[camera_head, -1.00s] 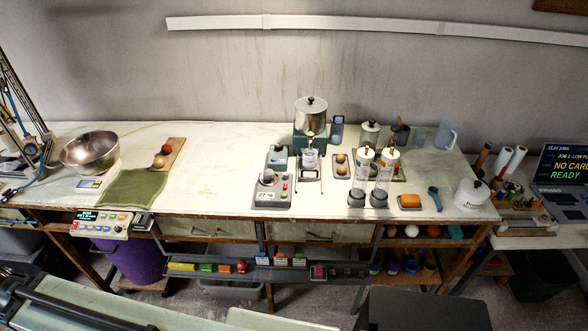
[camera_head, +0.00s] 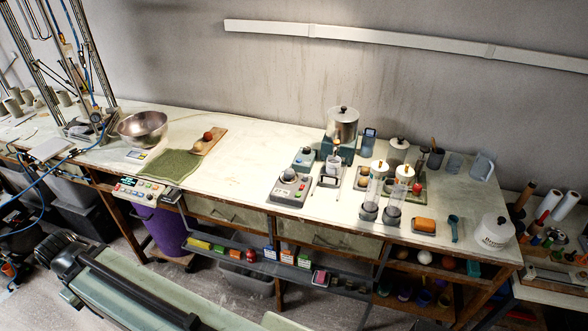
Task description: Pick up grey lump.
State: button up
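I cannot make out a grey lump for certain in the head view. Small lumps in the dishes near the clear cylinders are too small to tell. My gripper is not in view.
The long pale bench (camera_head: 255,150) is clear between the board and the grey button device (camera_head: 289,188). A steel bowl (camera_head: 142,128) stands left, by a green mat (camera_head: 170,165). Two clear cylinders (camera_head: 372,190) stand right. A green-topped machine (camera_head: 125,290) fills the near floor.

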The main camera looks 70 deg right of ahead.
aim_at(288, 174)
jog(key=u, duration=0.05)
jog(key=i, duration=0.8)
jog(key=z, duration=0.2)
jog(key=k, duration=0.85)
jog(key=u, duration=0.2)
jog(key=i, duration=0.95)
jog(key=z, duration=0.05)
